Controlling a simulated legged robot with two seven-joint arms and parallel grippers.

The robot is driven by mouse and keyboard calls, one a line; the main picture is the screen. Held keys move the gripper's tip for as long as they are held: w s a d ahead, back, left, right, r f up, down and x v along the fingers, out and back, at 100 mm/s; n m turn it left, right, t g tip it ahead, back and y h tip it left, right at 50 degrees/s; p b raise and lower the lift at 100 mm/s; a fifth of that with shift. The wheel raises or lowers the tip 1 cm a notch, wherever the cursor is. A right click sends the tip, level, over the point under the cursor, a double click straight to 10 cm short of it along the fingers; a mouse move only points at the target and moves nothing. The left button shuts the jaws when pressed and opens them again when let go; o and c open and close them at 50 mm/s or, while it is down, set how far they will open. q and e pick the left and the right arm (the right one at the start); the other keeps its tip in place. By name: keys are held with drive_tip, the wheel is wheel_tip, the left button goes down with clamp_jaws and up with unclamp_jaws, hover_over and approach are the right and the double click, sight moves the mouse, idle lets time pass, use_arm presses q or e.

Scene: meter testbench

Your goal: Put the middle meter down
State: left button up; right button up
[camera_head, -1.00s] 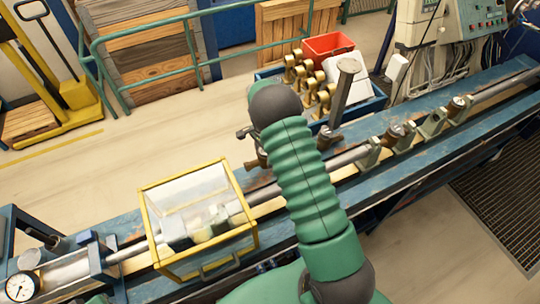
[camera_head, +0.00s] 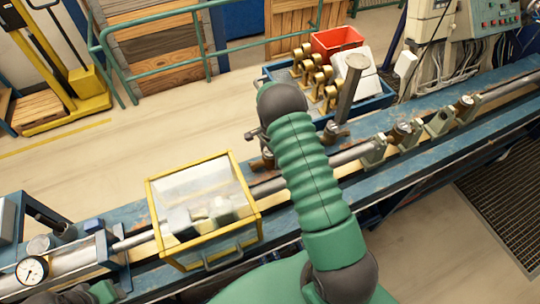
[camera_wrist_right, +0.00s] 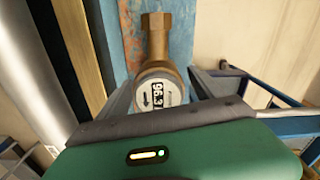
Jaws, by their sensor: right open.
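The brass meter (camera_wrist_right: 153,52) shows in the right wrist view with its round white dial up. It appears to rest on the worn blue bench surface beside the rail. Its lower end is hidden by my gripper body. My right gripper (camera_wrist_right: 158,98) is open, with one finger on each side of the meter's dial; contact cannot be told. In the head view my green arm hides most of this gripper (camera_head: 257,138), and only a brown bit of the meter (camera_head: 268,155) shows at the bench's far edge. Part of my left arm shows at the bottom left, without its fingers.
A yellow-framed clear guard box (camera_head: 205,205) covers the line on the left. A blue tray (camera_head: 378,103) behind holds several brass meters and a red bin (camera_head: 337,42). A post (camera_head: 348,88) stands nearby.

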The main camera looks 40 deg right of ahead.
drive_tip(key=shift+r, duration=0.15)
drive_tip(key=r, duration=0.3)
drive_tip(key=r+b, duration=0.1)
drive_tip(key=r, duration=0.3)
drive_tip(key=r+b, duration=0.1)
drive_tip(key=r, duration=0.3)
drive_tip(key=shift+a+r, duration=0.2)
drive_tip(key=shift+a, duration=0.05)
drive_tip(key=shift+r, duration=0.35)
drive_tip(key=shift+d, duration=0.1)
